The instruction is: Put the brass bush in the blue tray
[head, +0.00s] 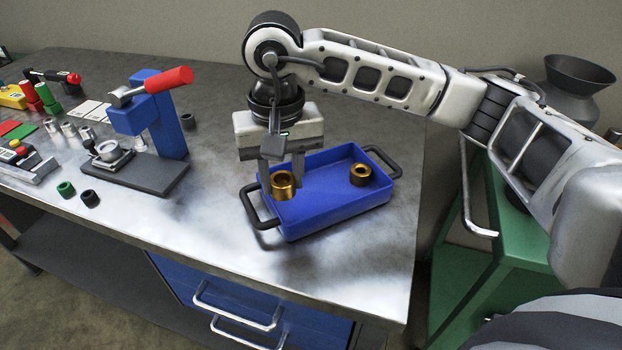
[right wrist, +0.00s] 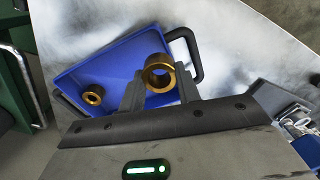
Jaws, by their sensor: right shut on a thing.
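My right gripper (head: 283,174) is shut on a brass bush (head: 283,186), a short gold ring with a bore. It holds the bush over the left end of the blue tray (head: 325,205). In the right wrist view the held bush (right wrist: 158,73) sits between the two fingers (right wrist: 160,90), with the tray (right wrist: 120,62) behind it. I cannot tell the exact gap between bush and tray floor. A second brass bush (head: 360,174) rests in the right part of the tray and also shows in the right wrist view (right wrist: 93,95). My left gripper is not in view.
A blue press with a red handle (head: 169,81) stands left of the tray. Green and black rings (head: 66,189) and several small parts lie further left. The tray has black handles (head: 262,208) at both ends.

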